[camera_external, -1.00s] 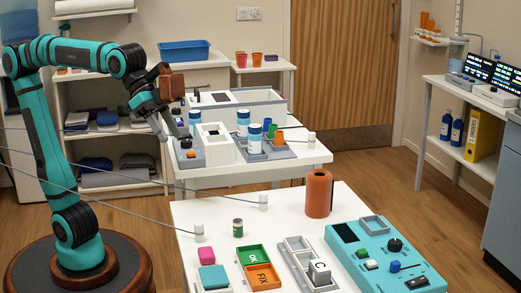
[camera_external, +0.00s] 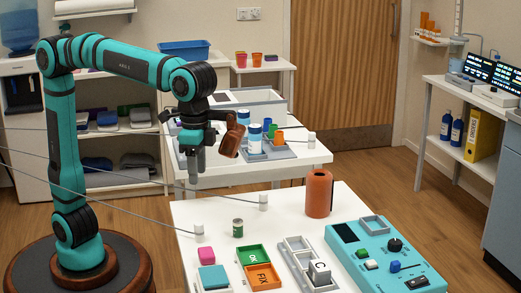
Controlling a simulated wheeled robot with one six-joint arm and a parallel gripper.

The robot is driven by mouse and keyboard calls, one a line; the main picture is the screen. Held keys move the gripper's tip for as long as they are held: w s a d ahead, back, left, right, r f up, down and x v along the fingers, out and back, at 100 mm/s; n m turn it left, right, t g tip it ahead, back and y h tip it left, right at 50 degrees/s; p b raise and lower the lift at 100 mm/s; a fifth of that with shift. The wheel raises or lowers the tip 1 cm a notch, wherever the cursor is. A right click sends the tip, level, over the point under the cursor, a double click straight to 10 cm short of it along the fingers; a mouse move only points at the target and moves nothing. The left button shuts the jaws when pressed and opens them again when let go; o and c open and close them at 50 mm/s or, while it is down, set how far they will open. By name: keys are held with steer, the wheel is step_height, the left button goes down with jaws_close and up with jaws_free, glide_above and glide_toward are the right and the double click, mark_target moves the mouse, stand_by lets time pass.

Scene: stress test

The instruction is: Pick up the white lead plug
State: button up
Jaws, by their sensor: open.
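A small white plug (camera_external: 199,232) at the end of a grey lead stands near the left edge of the near white table. A second white plug (camera_external: 263,202), also on a lead, stands farther back and to the right on that table. A third (camera_external: 311,140) is on the far table. My gripper (camera_external: 195,176) is open and points down, above and behind the first plug in the picture, clearly apart from it. Its fingers overlap in this view, so the gap between them is hard to see. Nothing shows in it.
A brown-orange canister (camera_external: 319,193) and a teal console (camera_external: 385,255) are to the right. Grey leads cross at left.

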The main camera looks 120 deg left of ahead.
glide_toward(199, 224)
step_height(199, 224, down, 5)
steer(key=shift+w+a+f, duration=0.1)
steer(key=shift+w+f, duration=0.05)
steer(key=shift+f, duration=0.05)
steer(key=shift+s+f, duration=0.15)
steer(key=shift+f, duration=1.2)
steer(key=shift+s+f, duration=0.1)
steer(key=shift+f, duration=1.2)
jaws_close()
step_height(199, 224, up, 10)
steer(key=shift+r, duration=0.1)
